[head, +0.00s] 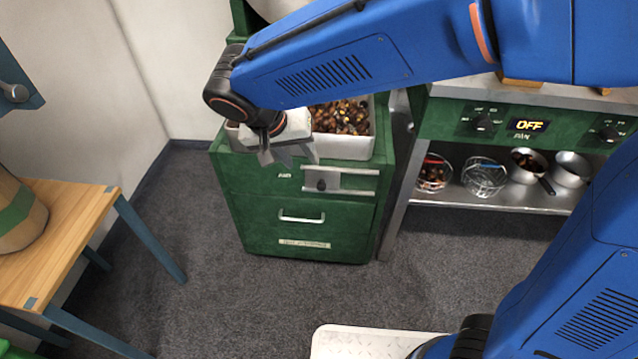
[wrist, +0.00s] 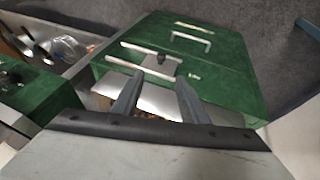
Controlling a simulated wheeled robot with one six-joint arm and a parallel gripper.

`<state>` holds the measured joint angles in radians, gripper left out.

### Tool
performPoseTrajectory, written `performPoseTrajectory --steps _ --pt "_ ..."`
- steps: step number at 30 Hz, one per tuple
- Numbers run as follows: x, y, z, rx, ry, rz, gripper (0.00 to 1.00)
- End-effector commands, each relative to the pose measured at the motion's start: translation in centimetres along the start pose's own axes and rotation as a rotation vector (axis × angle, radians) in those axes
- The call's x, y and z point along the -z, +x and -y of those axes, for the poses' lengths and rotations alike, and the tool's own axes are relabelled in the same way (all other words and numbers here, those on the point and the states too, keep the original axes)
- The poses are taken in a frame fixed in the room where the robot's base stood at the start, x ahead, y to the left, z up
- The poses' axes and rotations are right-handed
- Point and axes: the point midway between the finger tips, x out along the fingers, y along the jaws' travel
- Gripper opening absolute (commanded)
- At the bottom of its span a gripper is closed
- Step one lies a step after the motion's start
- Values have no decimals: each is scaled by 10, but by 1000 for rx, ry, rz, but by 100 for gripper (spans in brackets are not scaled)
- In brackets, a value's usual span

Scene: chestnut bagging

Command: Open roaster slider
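The green roaster (head: 300,220) stands against the back wall; its green front also shows in the wrist view (wrist: 222,68). Its air slider (head: 350,181) is a grey metal plate between rails, with a dark knob (head: 321,184) toward the left end. In the wrist view the dark knob (wrist: 161,58) lies beyond the gap between my fingertips. My gripper (head: 290,158) is over the roaster's top front edge, above and left of the knob. Its two fingers (wrist: 158,98) are apart with nothing between them, and I see no contact with the knob.
A pale tray of chestnuts (head: 350,150) sits on the roaster's top, partly behind my gripper. A drawer handle (head: 302,217) is below the slider. A green counter (head: 545,128) with baskets and pans below stands right. A wooden table (head: 70,225) stands left.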

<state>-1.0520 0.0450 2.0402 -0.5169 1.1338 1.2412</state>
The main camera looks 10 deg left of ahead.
Motion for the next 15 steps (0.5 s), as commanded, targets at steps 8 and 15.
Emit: performPoseTrajectory --steps 8,15 --pt "-1 20 4 -5 0 -3 40" --pt "-1 61 3 -5 -1 -1 40"
